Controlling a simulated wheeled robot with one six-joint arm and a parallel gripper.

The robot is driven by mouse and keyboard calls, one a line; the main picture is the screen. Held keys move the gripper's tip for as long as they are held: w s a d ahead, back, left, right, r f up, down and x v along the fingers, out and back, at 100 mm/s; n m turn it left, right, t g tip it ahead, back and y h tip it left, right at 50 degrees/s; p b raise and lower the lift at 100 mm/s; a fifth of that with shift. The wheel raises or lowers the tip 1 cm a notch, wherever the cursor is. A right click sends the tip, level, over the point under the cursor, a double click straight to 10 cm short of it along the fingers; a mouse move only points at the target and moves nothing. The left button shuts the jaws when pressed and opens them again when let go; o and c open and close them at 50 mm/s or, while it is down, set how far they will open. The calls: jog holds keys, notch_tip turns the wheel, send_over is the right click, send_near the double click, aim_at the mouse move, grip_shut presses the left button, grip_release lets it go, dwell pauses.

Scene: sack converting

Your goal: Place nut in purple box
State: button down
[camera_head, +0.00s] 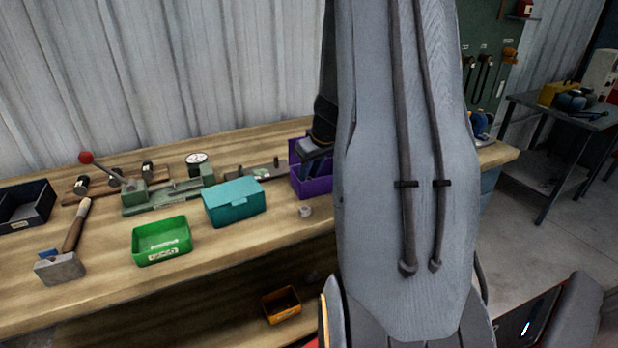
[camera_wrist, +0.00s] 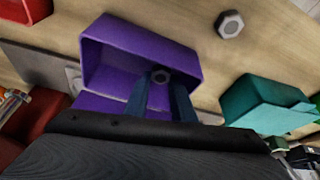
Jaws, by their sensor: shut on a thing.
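The purple box (camera_head: 315,186) stands on the workbench, partly hidden behind my arm. It also shows in the wrist view (camera_wrist: 120,35), open side up. My gripper (camera_wrist: 160,82) is shut on a dark nut (camera_wrist: 161,75) and holds it over the opening of the purple box. How far the nut is above the box floor I cannot tell. In the head view my gripper (camera_head: 312,152) is at the box, and the nut in it is hidden. Another nut (camera_head: 305,211), light grey, lies on the bench in front of the box; it also shows in the wrist view (camera_wrist: 230,25).
A teal box (camera_head: 234,203) stands left of the purple box, with a green bin (camera_head: 161,241) farther left. A green metal fixture (camera_head: 170,192) and a dial gauge (camera_head: 197,160) are behind them. The front bench strip is mostly clear.

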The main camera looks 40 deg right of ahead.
jog(key=shift+f, duration=0.75)
jog(key=shift+f+b, duration=0.15)
jog(key=shift+b, duration=0.15)
jog(key=c, duration=1.8)
grip_release()
jog(key=shift+o, duration=0.2)
